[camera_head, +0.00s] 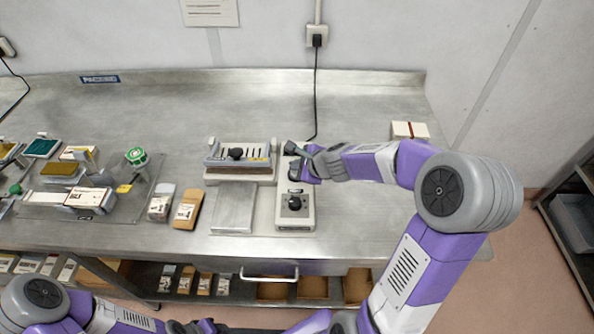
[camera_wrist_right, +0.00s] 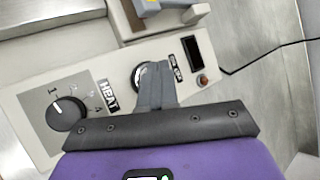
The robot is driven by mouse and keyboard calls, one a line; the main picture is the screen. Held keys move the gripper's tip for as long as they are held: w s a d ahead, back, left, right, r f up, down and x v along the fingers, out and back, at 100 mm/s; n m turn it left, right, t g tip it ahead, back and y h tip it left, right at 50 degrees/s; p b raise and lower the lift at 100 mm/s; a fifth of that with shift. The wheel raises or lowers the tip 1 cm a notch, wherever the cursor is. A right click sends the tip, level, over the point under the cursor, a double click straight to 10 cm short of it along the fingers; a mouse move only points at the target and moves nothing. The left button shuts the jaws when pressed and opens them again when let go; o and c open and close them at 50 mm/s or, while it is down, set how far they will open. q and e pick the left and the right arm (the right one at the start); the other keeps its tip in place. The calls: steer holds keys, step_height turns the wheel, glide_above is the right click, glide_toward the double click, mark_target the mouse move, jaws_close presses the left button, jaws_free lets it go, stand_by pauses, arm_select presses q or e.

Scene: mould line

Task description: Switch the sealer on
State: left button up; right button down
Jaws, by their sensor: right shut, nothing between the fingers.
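The sealer (camera_head: 240,158) stands on the steel bench with its lever bar across the top. Its pale control box (camera_head: 294,217) is attached on the right. In the right wrist view, the control box (camera_wrist_right: 30,98) has a black dial (camera_wrist_right: 66,114), a HEAT label, a dark display (camera_wrist_right: 192,50) and a small orange-red lamp (camera_wrist_right: 204,80). My right gripper (camera_head: 293,173) is shut and empty over the control box. In the wrist view its fingertips (camera_wrist_right: 153,68) lie over a round, silver-rimmed switch (camera_wrist_right: 138,76), partly covering it. I cannot tell whether they touch.
A black cord (camera_head: 315,90) runs from the wall socket (camera_head: 317,36) to behind the sealer. Two small packs (camera_head: 187,209) and a tray (camera_head: 130,210) of items lie to the left. A white box (camera_head: 410,130) stands at the back right. The bench behind is clear.

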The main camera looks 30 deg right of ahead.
steer(key=shift+f, duration=0.35)
steer(key=shift+r, duration=0.45)
steer(key=shift+r+p, duration=0.1)
steer(key=shift+p, duration=0.2)
step_height(320, 180, up, 6)
steer(key=p, duration=0.5)
steer(key=shift+p, duration=0.3)
